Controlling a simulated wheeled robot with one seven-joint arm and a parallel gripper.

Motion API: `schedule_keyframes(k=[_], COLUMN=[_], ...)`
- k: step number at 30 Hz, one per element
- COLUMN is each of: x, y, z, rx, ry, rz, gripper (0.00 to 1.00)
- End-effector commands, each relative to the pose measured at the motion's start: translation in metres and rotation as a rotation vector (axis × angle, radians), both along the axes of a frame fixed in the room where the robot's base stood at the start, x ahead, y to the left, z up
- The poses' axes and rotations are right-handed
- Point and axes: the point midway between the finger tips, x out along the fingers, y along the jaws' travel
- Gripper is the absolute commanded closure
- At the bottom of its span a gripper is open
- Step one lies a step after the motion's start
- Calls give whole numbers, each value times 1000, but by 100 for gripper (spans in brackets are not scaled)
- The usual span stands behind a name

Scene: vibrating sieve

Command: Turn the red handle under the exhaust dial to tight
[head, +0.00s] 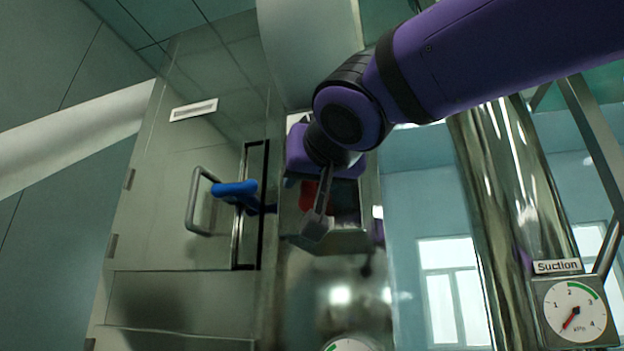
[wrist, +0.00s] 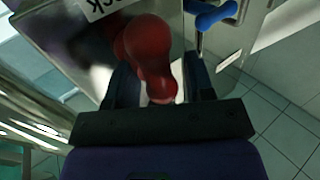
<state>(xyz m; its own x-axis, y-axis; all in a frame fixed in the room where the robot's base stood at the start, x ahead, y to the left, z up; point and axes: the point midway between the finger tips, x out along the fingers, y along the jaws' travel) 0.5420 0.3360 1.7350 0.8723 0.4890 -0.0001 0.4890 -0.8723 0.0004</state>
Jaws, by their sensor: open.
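The red handle (wrist: 152,62) shows large in the wrist view, a rounded red knob and shaft on a metal box. In the head view only a small red part (head: 308,196) shows behind my gripper (head: 318,218). My gripper is open; in the wrist view its dark fingers (wrist: 160,88) stand on either side of the handle. Whether they touch it I cannot tell. A dial (head: 350,345) is cut off at the bottom edge of the head view; its label is not visible.
A blue handle (head: 234,189) sticks out from a metal cabinet door (head: 170,210) left of my gripper, beside a grey bar handle (head: 192,202). A dial labelled Suction (head: 574,310) stands at the lower right, near a shiny metal column (head: 500,190).

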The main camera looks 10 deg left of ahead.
Motion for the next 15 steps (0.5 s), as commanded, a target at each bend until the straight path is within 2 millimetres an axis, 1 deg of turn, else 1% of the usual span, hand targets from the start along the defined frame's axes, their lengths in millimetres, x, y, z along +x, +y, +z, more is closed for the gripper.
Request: schedule_keyframes(k=[7, 13, 14, 15], x=[1, 0, 0, 0], y=[0, 0, 0, 0], z=[0, 0, 0, 0], rx=[0, 0, 0, 0], ry=[0, 0, 0, 0], rz=[0, 0, 0, 0], gripper=[51, 97, 99, 99])
